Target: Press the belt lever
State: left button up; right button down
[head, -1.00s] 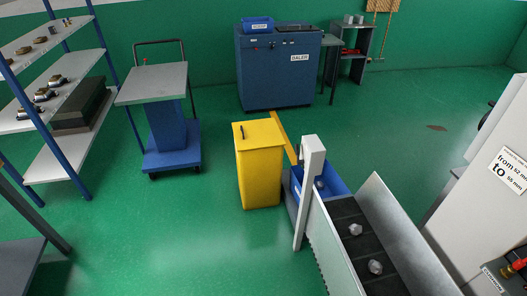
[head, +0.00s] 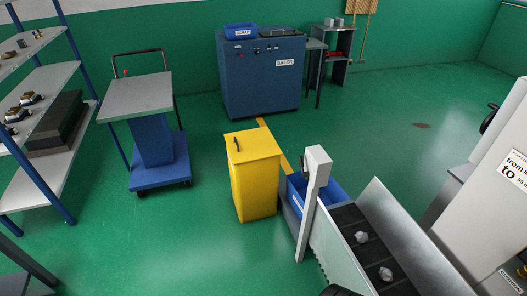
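The conveyor belt (head: 349,217) runs from the lower right toward a blue bin (head: 328,188), with small grey crumpled lumps (head: 361,237) on it. A pale upright post (head: 316,180) stands at the belt's far end. A yellow cabinet (head: 254,180) stands left of the post, with a small black handle (head: 236,144) on its top. I cannot tell whether this handle is the belt lever. Neither gripper shows clearly; a dark rounded shape at the bottom edge is too cut off to identify.
A blue baler (head: 262,82) stands by the back wall. A cart with a grey top (head: 136,97) and a shelf rack (head: 45,77) stand at left. A large white machine (head: 478,175) bounds the right. Green floor (head: 185,235) is open left of the yellow cabinet.

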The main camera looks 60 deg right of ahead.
aim_at(304, 175)
jog(key=i, duration=0.9)
jog(key=z, duration=1.05)
jog(key=i, duration=0.9)
jog(key=z, duration=1.05)
